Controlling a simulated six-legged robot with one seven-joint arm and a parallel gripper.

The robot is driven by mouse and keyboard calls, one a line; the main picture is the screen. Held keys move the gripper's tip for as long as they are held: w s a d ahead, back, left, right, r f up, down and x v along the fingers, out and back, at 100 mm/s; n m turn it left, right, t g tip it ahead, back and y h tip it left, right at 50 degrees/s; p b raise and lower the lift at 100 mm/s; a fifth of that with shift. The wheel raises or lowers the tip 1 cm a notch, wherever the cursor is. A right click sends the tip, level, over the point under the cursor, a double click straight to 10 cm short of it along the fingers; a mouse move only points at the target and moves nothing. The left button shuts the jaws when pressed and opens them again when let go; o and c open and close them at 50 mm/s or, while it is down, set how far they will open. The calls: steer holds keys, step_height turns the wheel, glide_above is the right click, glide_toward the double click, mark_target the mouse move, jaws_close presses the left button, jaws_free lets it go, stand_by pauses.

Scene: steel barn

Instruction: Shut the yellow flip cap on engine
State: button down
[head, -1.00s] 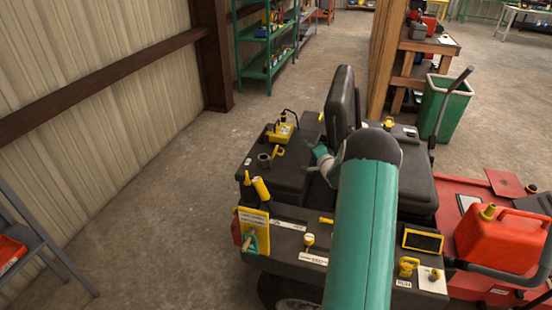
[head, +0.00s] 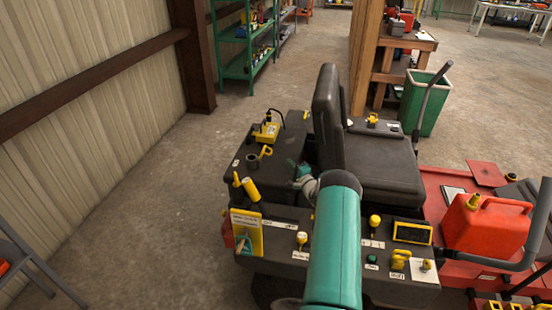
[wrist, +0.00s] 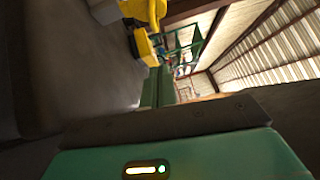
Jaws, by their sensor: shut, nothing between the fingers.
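The yellow flip cap (head: 265,152) stands raised on the dark engine cover (head: 240,178), left of the seat. Beside it is a short dark round neck (head: 252,162), and the cap does not cover it. In the wrist view, yellow parts at the top edge look like the cap (wrist: 145,12) near a grey round piece, though blurred and cut off. My gripper (head: 300,174) is right of the cap and nearer me, apart from it, shut and empty. My teal arm partly hides it, and its fingertips are hard to make out.
A yellow box with a black cable (head: 267,132) sits behind the cap. The black seat (head: 330,115) rises close right of my gripper. A yellow bottle-like piece (head: 251,190) and a control panel with knobs (head: 373,221) are nearer. Open floor lies left of the machine.

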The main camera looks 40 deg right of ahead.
mark_target(266, 154)
steer(key=w, duration=0.3)
steer(key=shift+d, duration=0.2)
steer(key=shift+w+a+r, duration=0.1)
steer(key=shift+w+a, duration=0.3)
steer(key=shift+w, duration=0.25)
steer(key=shift+w+a+r, duration=0.15)
steer(key=shift+w+a, duration=0.2)
steer(key=shift+w, duration=0.25)
steer(key=shift+w+a+r, duration=0.1)
steer(key=shift+w+a, duration=0.3)
steer(key=shift+w, duration=0.25)
